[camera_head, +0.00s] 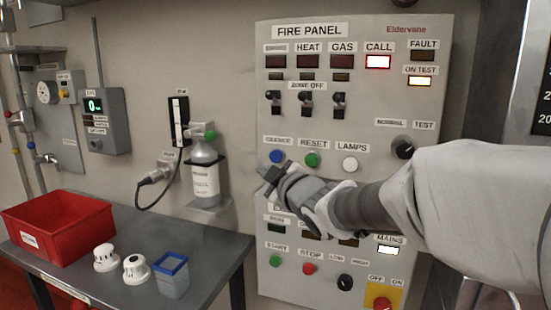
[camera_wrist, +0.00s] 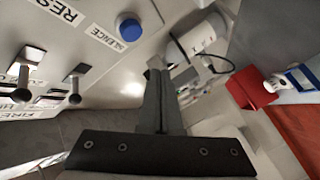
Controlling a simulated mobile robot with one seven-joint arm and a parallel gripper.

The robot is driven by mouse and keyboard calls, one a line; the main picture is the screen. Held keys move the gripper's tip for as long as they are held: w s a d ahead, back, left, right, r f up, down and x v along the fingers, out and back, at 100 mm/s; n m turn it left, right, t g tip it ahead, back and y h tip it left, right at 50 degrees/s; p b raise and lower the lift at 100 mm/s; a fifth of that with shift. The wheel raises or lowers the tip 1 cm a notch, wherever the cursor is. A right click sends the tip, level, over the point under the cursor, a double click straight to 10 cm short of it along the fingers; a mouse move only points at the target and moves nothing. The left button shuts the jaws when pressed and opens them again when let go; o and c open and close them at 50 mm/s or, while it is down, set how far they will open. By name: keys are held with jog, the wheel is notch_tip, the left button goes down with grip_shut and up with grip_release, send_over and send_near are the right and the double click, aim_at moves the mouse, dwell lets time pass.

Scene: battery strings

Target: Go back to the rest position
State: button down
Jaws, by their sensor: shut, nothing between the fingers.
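My gripper (camera_head: 268,172) is in front of the fire panel (camera_head: 365,180), just below the blue SILENCE button (camera_head: 277,156). My arm reaches in from the right edge of the head view. In the wrist view my gripper (camera_wrist: 155,66) has its fingers together with nothing between them. The blue button also shows in the wrist view (camera_wrist: 129,28), just to the left of the fingertips. I cannot tell whether the fingertips touch the panel. The CALL lamp (camera_head: 378,62), the ON TEST lamp (camera_head: 419,81) and the MAINS lamp (camera_head: 388,250) are lit.
A grey table (camera_head: 205,250) at the left carries a red bin (camera_head: 60,228), two white detectors (camera_head: 106,257) and a blue-rimmed clear container (camera_head: 171,276). A gas cylinder (camera_head: 205,175) stands on a wall bracket left of my gripper. Toggle switches (camera_head: 306,99) and a dark knob (camera_head: 403,147) project from the panel.

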jog(key=shift+d, duration=0.1)
jog(key=s+d+r+m+g+h+p, duration=0.1)
jog(key=s+d+r+m+h+p, duration=0.1)
jog(key=s+d+m+h+p, duration=0.5)
jog(key=s+d+f+m+g+p, duration=0.2)
jog(key=s+d+m+g, duration=0.2)
jog(key=s, duration=0.8)
jog(key=s+d+f+m+g+p, duration=0.1)
jog(key=s+d+f+m+g, duration=0.2)
jog(key=s, duration=0.9)
jog(key=shift+d+m+g+h+p, duration=0.3)
jog(key=shift+d+m+g+p, duration=0.15)
jog(key=shift+d+g, duration=0.5)
